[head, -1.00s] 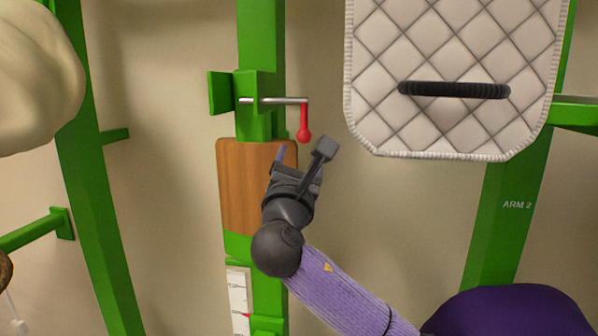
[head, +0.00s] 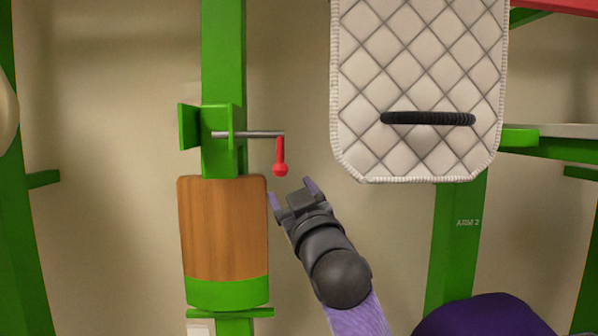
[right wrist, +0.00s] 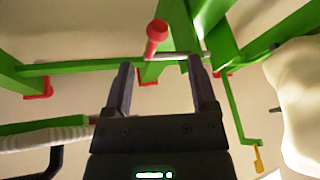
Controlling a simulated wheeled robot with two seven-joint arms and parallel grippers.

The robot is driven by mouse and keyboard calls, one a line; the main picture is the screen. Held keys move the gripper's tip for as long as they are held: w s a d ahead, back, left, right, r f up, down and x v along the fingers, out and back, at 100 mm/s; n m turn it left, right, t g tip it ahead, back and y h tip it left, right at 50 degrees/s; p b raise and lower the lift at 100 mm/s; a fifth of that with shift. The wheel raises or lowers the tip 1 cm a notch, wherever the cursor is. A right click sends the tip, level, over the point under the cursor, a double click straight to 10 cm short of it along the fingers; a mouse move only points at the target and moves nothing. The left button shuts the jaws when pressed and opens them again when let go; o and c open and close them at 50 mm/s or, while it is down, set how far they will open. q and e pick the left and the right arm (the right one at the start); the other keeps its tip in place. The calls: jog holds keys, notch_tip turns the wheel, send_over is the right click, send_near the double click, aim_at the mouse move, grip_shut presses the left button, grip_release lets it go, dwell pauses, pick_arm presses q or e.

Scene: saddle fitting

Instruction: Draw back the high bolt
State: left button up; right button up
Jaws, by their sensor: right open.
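The high bolt (head: 255,134) is a grey rod lying level through a green bracket (head: 222,140) on the green post. Its red handle (head: 280,160) hangs down from the rod's right end, with a round knob at the bottom. My right gripper (head: 292,190) is open and empty, just below and slightly right of the knob, apart from it in the head view. In the right wrist view the red handle (right wrist: 156,38) shows beyond and between the two open fingers (right wrist: 165,85), with the rod (right wrist: 180,57) behind it. My left gripper is not in view.
A wooden block (head: 223,230) is on the post below the bracket. A white quilted pad (head: 425,75) with a black handle (head: 428,119) is at the upper right. A green post marked ARM 2 (head: 455,250) stands below it. Bare wall shows between the posts.

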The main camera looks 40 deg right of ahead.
aim_at(277, 165)
jog(key=p+x, duration=0.4)
jog(key=x, duration=0.5)
jog(key=shift+d+r, duration=0.1)
jog(key=shift+w+d, duration=0.15)
jog(key=shift+w, duration=0.2)
jog(key=shift+c, duration=0.3)
grip_shut()
dwell(0.5)
